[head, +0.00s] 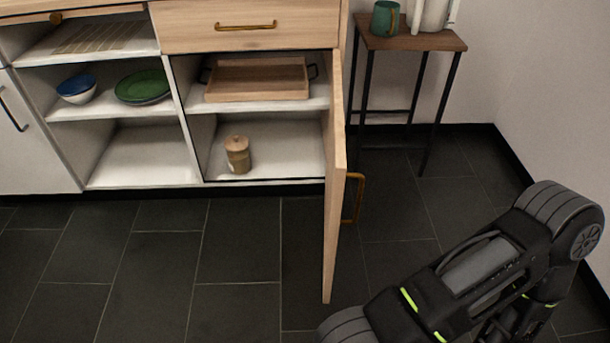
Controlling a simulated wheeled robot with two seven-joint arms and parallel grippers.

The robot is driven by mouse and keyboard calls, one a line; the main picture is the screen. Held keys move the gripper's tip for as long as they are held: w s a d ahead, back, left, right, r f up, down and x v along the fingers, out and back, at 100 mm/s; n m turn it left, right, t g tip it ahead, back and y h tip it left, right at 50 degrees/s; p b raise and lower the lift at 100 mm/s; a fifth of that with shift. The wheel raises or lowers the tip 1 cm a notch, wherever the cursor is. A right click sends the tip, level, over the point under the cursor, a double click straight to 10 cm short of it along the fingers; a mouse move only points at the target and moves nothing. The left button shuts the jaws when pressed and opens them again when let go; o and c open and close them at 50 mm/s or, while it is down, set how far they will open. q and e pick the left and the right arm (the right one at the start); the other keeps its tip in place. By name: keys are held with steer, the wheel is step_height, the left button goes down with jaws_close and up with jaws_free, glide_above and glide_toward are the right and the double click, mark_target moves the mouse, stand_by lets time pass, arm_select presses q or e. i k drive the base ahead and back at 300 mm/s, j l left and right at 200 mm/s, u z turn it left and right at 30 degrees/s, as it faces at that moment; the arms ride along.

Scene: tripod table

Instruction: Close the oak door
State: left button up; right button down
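The oak door (335,190) stands wide open, hinged at the right side of the cabinet compartment and swung out toward me, seen almost edge-on. Its brass handle (354,198) is on the door's right-hand face, toward the side table. My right arm's dark links fill the lower right, to the right of the door and apart from its handle. I see no gripper fingers there. My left arm and gripper are not in view.
The open compartment holds a wooden tray (258,80) and a lidded jar (237,155). Open shelves at left hold a blue bowl (77,88) and a green plate (143,87). A side table (420,40) stands right of the door. Dark floor tiles (150,260) in front are clear.

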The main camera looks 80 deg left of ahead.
mark_target(337, 174)
steer(key=i+u, duration=0.1)
steer(key=u, duration=0.35)
steer(key=i+u, duration=0.1)
steer(key=u, duration=0.35)
steer(key=i+u, duration=0.15)
steer(key=u, duration=0.3)
steer(key=i+l+u, duration=0.1)
steer(key=u, duration=0.35)
steer(key=l+u, duration=0.1)
steer(key=u, duration=0.35)
steer(key=i+l+u, duration=0.1)
steer(key=u, duration=0.35)
steer(key=i+l+u, duration=0.15)
steer(key=u, duration=0.2)
steer(key=i+l+u, duration=0.15)
steer(key=u, duration=0.25)
steer(key=l, duration=0.1)
